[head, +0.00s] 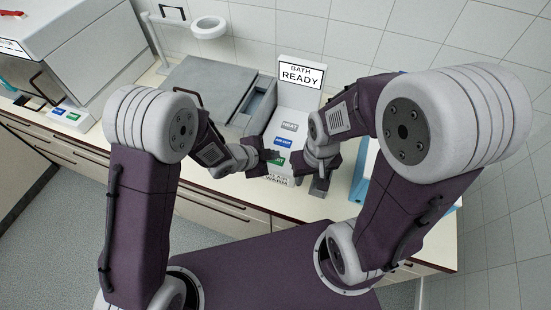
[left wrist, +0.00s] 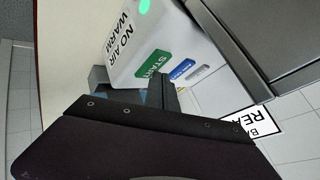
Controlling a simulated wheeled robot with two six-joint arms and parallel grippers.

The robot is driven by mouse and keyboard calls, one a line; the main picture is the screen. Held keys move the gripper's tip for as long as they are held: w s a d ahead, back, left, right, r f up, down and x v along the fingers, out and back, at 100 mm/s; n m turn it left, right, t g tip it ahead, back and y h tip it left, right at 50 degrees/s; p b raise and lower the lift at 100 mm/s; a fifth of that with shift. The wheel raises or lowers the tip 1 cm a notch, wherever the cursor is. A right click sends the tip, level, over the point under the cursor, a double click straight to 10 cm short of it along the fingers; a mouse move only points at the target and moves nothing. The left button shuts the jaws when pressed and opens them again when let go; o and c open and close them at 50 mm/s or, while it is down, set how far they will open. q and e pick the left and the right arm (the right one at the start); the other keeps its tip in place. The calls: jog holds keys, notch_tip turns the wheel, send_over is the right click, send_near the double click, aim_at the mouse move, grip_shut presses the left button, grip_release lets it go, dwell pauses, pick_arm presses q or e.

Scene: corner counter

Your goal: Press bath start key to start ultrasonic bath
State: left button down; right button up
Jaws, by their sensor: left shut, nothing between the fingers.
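The bath's white control panel (head: 292,110) faces me at the middle of the counter in the head view. Its green start key (head: 274,161) is partly hidden by my left gripper (head: 270,155). In the left wrist view the green START key (left wrist: 153,64) shows clearly, with the shut fingertips (left wrist: 162,82) right by its edge. I cannot tell whether they touch it. A blue AIR OUT key (head: 283,141) and a grey HEAT key (head: 290,126) sit farther up the panel. My right gripper (head: 320,187) points down just right of the panel; its fingers are too small to judge.
A BATH READY sign (head: 300,74) stands atop the panel. A grey bath lid (head: 205,91) lies left of it. A green light (left wrist: 144,6) shows near the NO AIR WARM label (left wrist: 127,35). A white machine (head: 70,50) stands at far left.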

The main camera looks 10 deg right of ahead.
pick_arm(q)
jog(key=shift+f+b, duration=0.4)
jog(key=shift+f, duration=0.05)
jog(key=shift+r, duration=0.15)
dwell(0.4)
jog(key=shift+r+p, duration=0.75)
jog(key=shift+p, duration=0.05)
jog(key=shift+r, duration=0.15)
notch_tip(320, 180, up, 5)
jog(key=p, duration=0.4)
dwell(0.5)
